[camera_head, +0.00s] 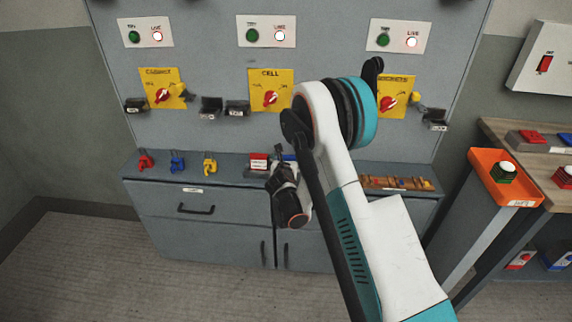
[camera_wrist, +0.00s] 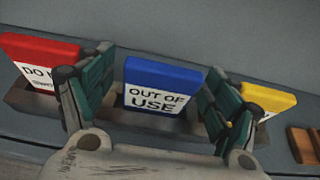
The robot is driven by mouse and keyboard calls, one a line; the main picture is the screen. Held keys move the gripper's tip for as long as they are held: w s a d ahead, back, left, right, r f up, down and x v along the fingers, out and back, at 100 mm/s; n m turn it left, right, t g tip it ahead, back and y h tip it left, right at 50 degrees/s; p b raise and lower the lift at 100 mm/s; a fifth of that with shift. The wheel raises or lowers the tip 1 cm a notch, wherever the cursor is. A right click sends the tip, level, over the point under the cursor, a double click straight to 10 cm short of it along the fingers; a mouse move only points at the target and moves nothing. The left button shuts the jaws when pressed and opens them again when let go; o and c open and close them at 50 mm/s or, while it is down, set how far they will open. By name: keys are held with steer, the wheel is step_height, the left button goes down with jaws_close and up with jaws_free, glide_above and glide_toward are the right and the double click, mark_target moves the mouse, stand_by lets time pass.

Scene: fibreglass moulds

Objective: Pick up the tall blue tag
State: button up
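The blue tag (camera_wrist: 165,82) has a white label reading "OUT OF USE" and stands upright in a grey holder (camera_wrist: 140,118) in the wrist view. My gripper (camera_wrist: 160,65) is open, with one green-padded finger on each side of the blue tag. A small gap shows at the left finger; the right finger is very near the tag's right edge, and I cannot tell if it touches. In the head view a sliver of the blue tag (camera_head: 288,157) shows behind my gripper (camera_head: 280,158); my arm hides the rest.
A red tag (camera_wrist: 40,52) stands to the left and a yellow tag (camera_wrist: 268,98) to the right, each close outside a finger. Red, blue and yellow padlocks (camera_head: 178,162) sit on the left of the ledge. A wooden rack (camera_head: 390,183) lies at right.

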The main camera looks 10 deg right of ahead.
steer(key=c, duration=0.9)
